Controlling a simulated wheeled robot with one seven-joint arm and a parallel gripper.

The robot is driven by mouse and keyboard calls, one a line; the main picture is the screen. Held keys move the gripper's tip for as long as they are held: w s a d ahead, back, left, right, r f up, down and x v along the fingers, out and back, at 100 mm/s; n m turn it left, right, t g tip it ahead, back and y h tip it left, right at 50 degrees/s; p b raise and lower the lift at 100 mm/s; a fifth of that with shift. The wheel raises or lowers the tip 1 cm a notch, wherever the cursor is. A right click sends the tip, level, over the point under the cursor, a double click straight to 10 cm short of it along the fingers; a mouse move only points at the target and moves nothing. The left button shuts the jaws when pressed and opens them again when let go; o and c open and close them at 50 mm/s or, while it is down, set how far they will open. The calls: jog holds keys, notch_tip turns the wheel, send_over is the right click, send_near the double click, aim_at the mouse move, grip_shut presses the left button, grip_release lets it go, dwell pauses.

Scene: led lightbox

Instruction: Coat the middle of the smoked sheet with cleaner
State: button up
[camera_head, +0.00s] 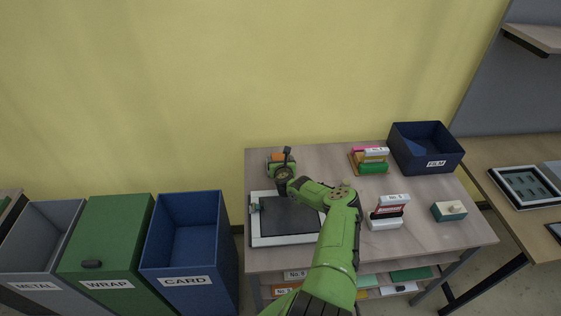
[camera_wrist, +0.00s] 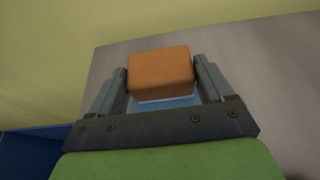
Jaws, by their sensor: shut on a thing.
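My gripper (camera_wrist: 163,80) is shut on an orange block (camera_wrist: 160,66); a pale blue and white part (camera_wrist: 165,103) shows directly under the orange. I cannot tell whether this is the cleaner. In the head view my gripper (camera_head: 279,165) is at the table's back left, and a bit of orange (camera_head: 278,157) shows by it. The dark smoked sheet (camera_head: 288,216) lies in a white frame (camera_head: 284,240) at the table's front left, nearer the front than my gripper. My arm covers the frame's right side. A small teal piece (camera_head: 254,207) sits on its left edge.
Coloured boxes (camera_head: 372,160) and a dark blue FILM bin (camera_head: 426,150) stand at the back right. A red-and-white holder (camera_head: 388,212) and a teal-and-cream block (camera_head: 449,210) are at the right. METAL, WRAP and CARD bins (camera_head: 186,240) stand left. The table's back middle is clear.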

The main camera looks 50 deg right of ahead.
notch_tip(320, 180, up, 7)
jog(key=p, duration=0.7)
jog(key=shift+r, duration=0.1)
dwell(0.5)
